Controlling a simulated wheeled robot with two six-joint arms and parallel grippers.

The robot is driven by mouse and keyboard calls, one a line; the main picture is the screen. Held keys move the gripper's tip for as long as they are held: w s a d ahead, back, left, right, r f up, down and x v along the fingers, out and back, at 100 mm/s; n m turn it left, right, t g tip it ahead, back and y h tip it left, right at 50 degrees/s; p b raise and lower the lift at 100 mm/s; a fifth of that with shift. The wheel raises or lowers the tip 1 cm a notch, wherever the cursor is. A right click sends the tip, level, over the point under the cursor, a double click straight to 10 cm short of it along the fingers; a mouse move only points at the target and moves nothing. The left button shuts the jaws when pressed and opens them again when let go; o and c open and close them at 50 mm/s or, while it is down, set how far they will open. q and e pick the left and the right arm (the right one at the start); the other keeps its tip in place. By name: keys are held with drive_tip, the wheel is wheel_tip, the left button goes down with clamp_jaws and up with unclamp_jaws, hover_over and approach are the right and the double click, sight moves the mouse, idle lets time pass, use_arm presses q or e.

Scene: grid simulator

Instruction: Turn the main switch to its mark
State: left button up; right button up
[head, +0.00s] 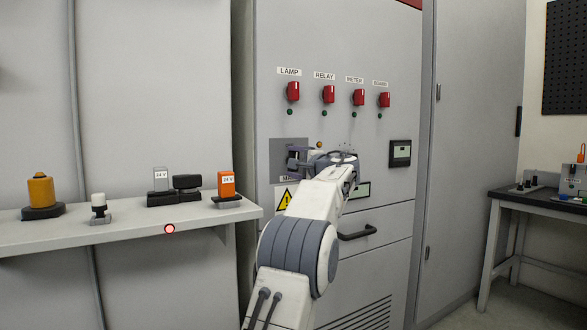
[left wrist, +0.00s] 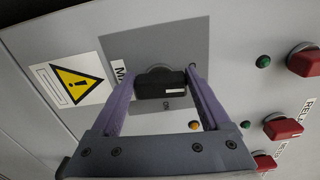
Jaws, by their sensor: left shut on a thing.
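The main switch has a black handle (left wrist: 160,85) on a round base, set on a darker grey plate (left wrist: 198,40) of the cabinet front. In the left wrist view my left gripper (left wrist: 158,74) has one finger on each side of the handle and is shut on it. In the head view the left gripper (head: 298,159) reaches the same plate (head: 277,150), and its fingers and wrist hide most of the switch. A small dark sign shows on the plate beside the handle. The "MA..." label (left wrist: 119,72) is partly hidden by a finger. My right gripper is not in view.
Red knobs (head: 293,91) with green lamps sit above the switch. A yellow warning sign (head: 284,199), a small display (head: 400,153) and a drawer handle (head: 357,233) are near my arm. A shelf (head: 130,236) with several parts stands left, a bench (head: 510,196) right.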

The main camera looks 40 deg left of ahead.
use_arm(q)
drive_tip(key=shift+f+n, duration=0.15)
drive_tip(key=shift+n, duration=0.35)
drive_tip(key=o, duration=1.2)
drive_tip(key=b+v, duration=0.1)
drive_tip(key=v, duration=0.9)
drive_tip(key=shift+d, duration=0.25)
